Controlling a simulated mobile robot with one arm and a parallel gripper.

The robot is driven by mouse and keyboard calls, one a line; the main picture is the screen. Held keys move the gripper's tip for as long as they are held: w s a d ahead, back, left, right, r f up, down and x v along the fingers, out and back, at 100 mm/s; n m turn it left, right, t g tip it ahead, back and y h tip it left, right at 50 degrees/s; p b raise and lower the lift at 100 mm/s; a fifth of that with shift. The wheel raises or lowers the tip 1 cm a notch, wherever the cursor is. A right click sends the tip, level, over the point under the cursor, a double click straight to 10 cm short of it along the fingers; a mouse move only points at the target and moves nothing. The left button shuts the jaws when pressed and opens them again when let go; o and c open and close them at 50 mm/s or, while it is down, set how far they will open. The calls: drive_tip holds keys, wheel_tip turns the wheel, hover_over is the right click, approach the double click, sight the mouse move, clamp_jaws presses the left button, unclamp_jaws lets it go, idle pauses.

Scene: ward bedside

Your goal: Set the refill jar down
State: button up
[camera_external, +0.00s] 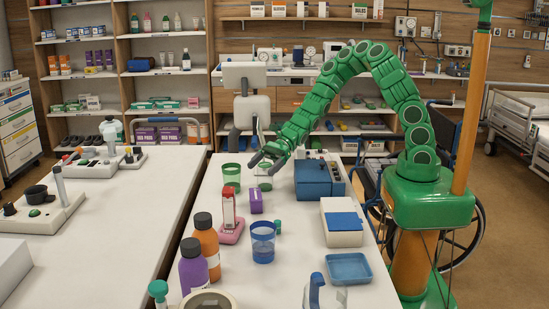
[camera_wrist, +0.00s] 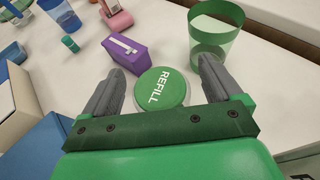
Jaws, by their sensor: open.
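The refill jar shows in the wrist view as a round green lid (camera_wrist: 160,88) marked "REFILL", seen from above. In the external view its clear body (camera_external: 265,184) appears to stand upright on the white table (camera_external: 292,240), its top partly hidden by my fingers. My gripper (camera_external: 266,160) is open above and around the jar. In the wrist view its two grey fingers (camera_wrist: 158,85) lie either side of the lid, with a visible gap on the right; contact on the left is unclear.
A green tumbler (camera_external: 231,178) stands just left of the jar. A purple box (camera_external: 256,202) is in front of it, and a blue device (camera_external: 315,179) is at right. A blue cup (camera_external: 263,246) and bottles (camera_external: 193,266) stand nearer the camera.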

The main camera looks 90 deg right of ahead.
drive_tip(key=v, duration=1)
drive_tip(key=s+a+r+n+g, duration=0.4)
drive_tip(key=s+a+r+n, duration=0.1)
drive_tip(key=s+a+n, duration=0.3)
drive_tip(key=s+a+r+n+g, duration=0.4)
drive_tip(key=s+a+r+n, duration=0.1)
drive_tip(key=s+a+n, duration=0.25)
drive_tip(key=s+d+r+n+g+h, duration=0.1)
drive_tip(key=s+d+n+h, duration=0.4)
drive_tip(key=s, duration=0.5)
drive_tip(key=s+d+r+n+g+h, duration=0.1)
drive_tip(key=s+d+r+n+h, duration=0.2)
drive_tip(key=s, duration=0.7)
drive_tip(key=d+n+h, duration=0.2)
drive_tip(key=shift+r+n+g, duration=0.25)
drive_tip(key=shift+n+g, duration=0.1)
drive_tip(key=shift+g, duration=0.05)
